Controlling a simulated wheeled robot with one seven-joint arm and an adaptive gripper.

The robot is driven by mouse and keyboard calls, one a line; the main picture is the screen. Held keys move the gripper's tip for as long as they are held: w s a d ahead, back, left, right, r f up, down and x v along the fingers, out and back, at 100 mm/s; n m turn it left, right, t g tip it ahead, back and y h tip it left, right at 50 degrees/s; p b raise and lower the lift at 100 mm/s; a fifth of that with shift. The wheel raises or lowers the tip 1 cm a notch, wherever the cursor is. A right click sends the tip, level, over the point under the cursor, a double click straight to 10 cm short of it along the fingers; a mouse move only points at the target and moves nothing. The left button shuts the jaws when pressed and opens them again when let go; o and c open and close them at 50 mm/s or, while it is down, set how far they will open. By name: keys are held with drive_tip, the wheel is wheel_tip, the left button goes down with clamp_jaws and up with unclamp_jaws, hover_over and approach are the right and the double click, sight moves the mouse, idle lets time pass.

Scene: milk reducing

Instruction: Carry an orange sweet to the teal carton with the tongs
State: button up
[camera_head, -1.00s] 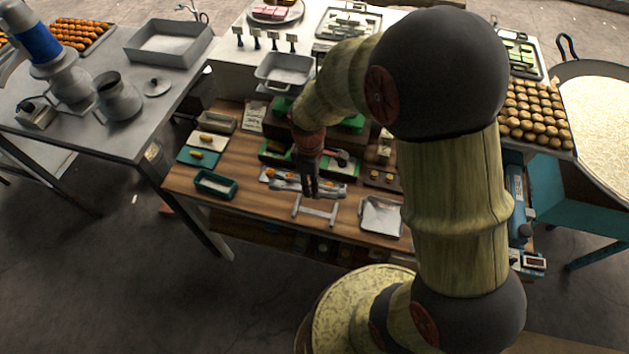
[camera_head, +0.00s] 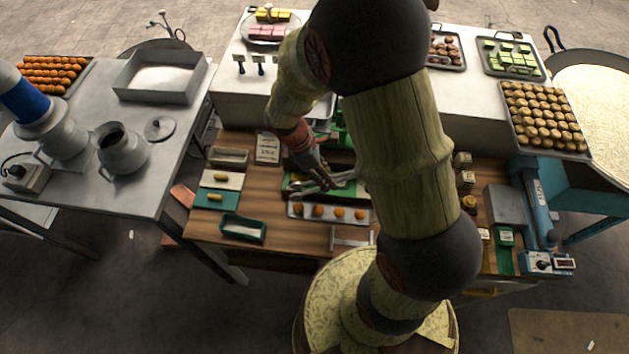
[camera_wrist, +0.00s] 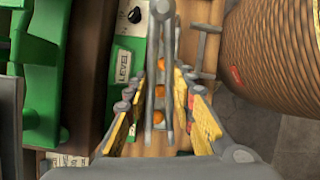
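Several orange sweets (camera_head: 339,213) sit in a row on a narrow grey tray (camera_head: 329,221) on the wooden table. The teal carton (camera_head: 243,228) stands open-topped to the left of that tray. My gripper (camera_head: 308,172) is above and behind the tray, with the grey metal tongs (camera_head: 342,178) at its fingers. In the wrist view, the tongs (camera_wrist: 163,45) lie between my yellow-padded fingers (camera_wrist: 160,100), and orange sweets (camera_wrist: 160,65) show below, between the tong arms. The finger contact is partly hidden. I see no sweet clearly pinched in the tongs.
Green equipment (camera_wrist: 40,70) is close left of my gripper in the wrist view. A grey H-shaped stand (camera_head: 350,238) is in front of the tray. Bare wood shows beside the carton.

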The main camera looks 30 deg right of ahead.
wheel_tip(320, 180, down, 10)
drive_tip(key=b, duration=0.7)
drive_tip(key=shift+s+d+g+h+b, duration=0.25)
drive_tip(key=shift+s+g+h+b, duration=0.15)
idle(0.6)
drive_tip(key=shift+o, duration=0.3)
drive_tip(key=shift+r, duration=0.15)
drive_tip(key=c, duration=0.5)
wheel_tip(320, 180, up, 12)
drive_tip(key=p, duration=1)
drive_tip(key=shift+c, duration=0.2)
